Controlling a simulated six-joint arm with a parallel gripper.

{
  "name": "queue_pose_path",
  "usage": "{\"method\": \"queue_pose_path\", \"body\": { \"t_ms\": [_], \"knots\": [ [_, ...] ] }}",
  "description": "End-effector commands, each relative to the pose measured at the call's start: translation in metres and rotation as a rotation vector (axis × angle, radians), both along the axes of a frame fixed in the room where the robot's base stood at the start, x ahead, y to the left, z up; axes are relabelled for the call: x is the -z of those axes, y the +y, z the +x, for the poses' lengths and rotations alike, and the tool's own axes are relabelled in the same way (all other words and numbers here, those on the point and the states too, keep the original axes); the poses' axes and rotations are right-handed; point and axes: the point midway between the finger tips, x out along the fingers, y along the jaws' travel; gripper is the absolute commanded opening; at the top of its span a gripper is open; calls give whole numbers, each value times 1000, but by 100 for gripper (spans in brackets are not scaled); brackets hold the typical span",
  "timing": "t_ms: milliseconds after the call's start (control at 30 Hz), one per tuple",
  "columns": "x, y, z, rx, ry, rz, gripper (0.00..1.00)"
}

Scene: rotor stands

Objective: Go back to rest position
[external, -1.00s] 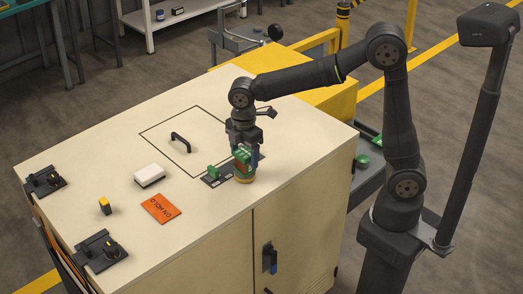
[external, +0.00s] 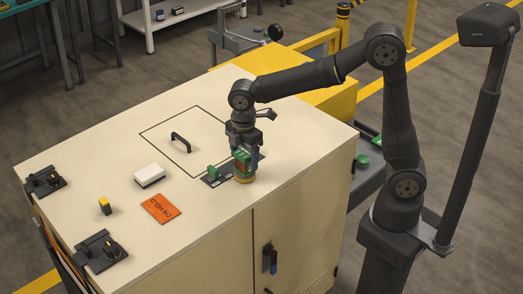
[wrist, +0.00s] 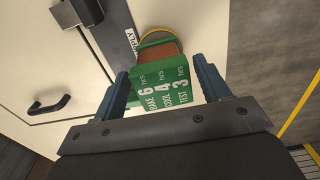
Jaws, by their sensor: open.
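A green-and-brown block (external: 242,162) stands on a round yellow base (external: 244,179) near the cabinet top's front edge. In the wrist view its green face (wrist: 164,88) carries white lettering: BAKE 6, COOL 4, TEST 3 hrs. My gripper (external: 243,150) is directly over the block, pointing down. In the wrist view its two blue fingers are apart, one on each side of the green face, with gaps visible. The exact contact is hard to tell in the external view.
A smaller green piece (external: 213,172) stands on a dark strip (external: 216,181) just left of the block. The cream cabinet top (external: 220,225) also holds a black handle (external: 181,141), a white box (external: 150,176), an orange ON HOLD card (external: 160,208) and a yellow-topped switch (external: 105,206).

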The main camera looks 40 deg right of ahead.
Motion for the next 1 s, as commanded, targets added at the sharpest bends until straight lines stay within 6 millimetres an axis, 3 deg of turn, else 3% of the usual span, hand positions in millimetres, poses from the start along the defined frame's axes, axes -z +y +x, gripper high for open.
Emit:
{"method": "queue_pose_path", "body": {
  "t_ms": [500,1000],
  "knots": [
    [-102,0,0,0,0,0,69],
    [6,-1,-1,0,5,-4,69]
  ]
}}
